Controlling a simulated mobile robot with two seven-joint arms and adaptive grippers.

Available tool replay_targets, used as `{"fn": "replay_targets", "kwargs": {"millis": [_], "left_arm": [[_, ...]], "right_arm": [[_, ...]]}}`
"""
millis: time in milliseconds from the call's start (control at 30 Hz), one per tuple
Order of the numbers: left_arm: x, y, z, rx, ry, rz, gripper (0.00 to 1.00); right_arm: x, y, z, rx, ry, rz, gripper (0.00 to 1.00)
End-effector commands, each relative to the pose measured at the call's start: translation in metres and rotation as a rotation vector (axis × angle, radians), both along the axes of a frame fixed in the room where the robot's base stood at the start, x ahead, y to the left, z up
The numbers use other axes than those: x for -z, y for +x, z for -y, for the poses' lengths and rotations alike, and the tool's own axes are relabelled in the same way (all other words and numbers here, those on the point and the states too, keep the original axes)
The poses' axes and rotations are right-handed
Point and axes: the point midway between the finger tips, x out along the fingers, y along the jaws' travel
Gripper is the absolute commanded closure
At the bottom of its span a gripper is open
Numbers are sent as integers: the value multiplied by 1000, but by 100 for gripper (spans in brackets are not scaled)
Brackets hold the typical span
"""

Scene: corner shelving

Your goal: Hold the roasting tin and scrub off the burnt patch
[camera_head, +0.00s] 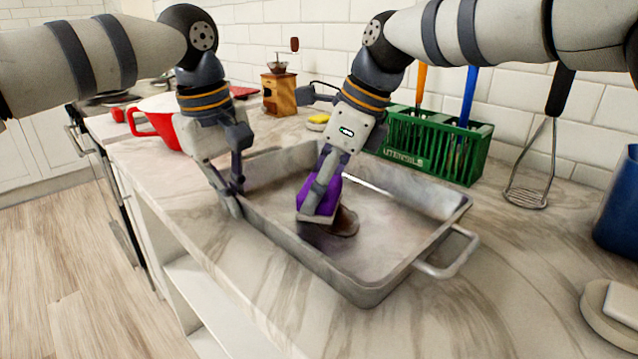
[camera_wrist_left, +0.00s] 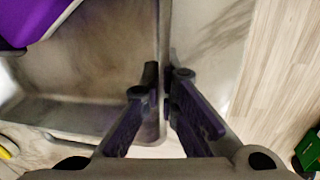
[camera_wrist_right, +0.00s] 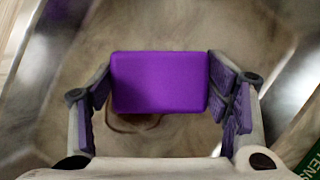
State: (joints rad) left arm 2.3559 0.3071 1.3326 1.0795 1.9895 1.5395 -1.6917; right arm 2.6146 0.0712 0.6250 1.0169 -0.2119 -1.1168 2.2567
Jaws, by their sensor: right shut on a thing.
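The grey metal roasting tin (camera_head: 400,262) stands on the marble counter. My left gripper (camera_head: 238,190) is at its left wall, with one finger inside and one outside. In the left wrist view the fingers (camera_wrist_left: 164,80) are close together on either side of the wall (camera_wrist_left: 164,45). My right gripper (camera_head: 322,195) is shut on a purple block-shaped scrubber (camera_head: 318,196), low inside the tin. The scrubber (camera_wrist_right: 160,82) sits between both fingers in the right wrist view. A dark brown burnt patch (camera_head: 345,223) shows beside and under the scrubber, partly hidden by it.
A green utensil rack (camera_head: 430,146) stands behind the tin, and a masher (camera_head: 530,175) is right of it. A red-handled bowl (camera_head: 160,120), a wooden grinder (camera_head: 279,93) and a yellow sponge (camera_head: 318,119) are at the back. A blue container (camera_head: 618,215) is at the right edge.

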Motion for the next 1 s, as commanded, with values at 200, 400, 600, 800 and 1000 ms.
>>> {"fn": "replay_targets", "kwargs": {"millis": [200, 400, 600, 800, 1000], "left_arm": [[0, 0, 0, 0, 0, 1, 100], [0, 0, 0, 0, 0, 1, 100], [0, 0, 0, 0, 0, 1, 100], [0, 0, 0, -1, 0, 1, 100], [0, 0, 0, -1, 0, 1, 100]], "right_arm": [[0, -18, 16, 1, -2, -2, 52], [0, -33, 29, 0, -2, -1, 52], [1, -35, 30, 0, -2, -1, 52], [1, -40, 34, -1, -3, -3, 52], [0, -60, 51, -1, -2, -3, 52]]}}
